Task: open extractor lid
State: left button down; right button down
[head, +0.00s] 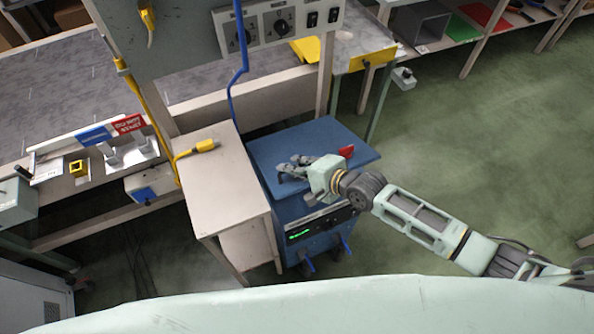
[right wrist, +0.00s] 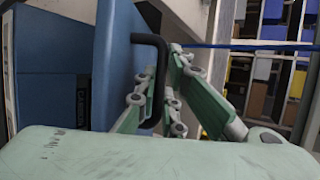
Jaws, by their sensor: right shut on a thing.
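The extractor (head: 317,238) is a blue box with a small green display on its front. Its blue lid (head: 310,136) forms the top, and I cannot tell whether it is raised at all. My right gripper (head: 284,170) is over the left part of the lid. In the right wrist view the gripper (right wrist: 162,110) has its fingers around a black bent handle (right wrist: 150,42) beside the blue lid (right wrist: 116,60), and it is shut on that handle. In the head view the gripper hides the handle. My left gripper is not in view.
A small red piece (head: 346,151) shows near the lid's right side. Green floor (head: 470,130) at the right is free.

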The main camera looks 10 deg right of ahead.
jog(key=r, duration=0.1)
jog(key=w+r+p, duration=0.1)
jog(key=w+r, duration=0.1)
jog(key=r, duration=0.1)
jog(key=shift+w+a, duration=0.25)
jog(key=shift+a, duration=0.1)
jog(key=shift+w+a+r+p, duration=0.15)
jog(key=shift+w+r+p, duration=0.35)
jog(key=shift+w, duration=0.1)
jog(key=c, duration=2.1)
grip_release()
jog(key=shift+f, duration=0.1)
jog(key=shift+s, duration=0.1)
jog(key=shift+s, duration=0.1)
jog(key=v, duration=1.1)
jog(key=shift+s+d+r, duration=0.2)
jog(key=shift+d, duration=0.1)
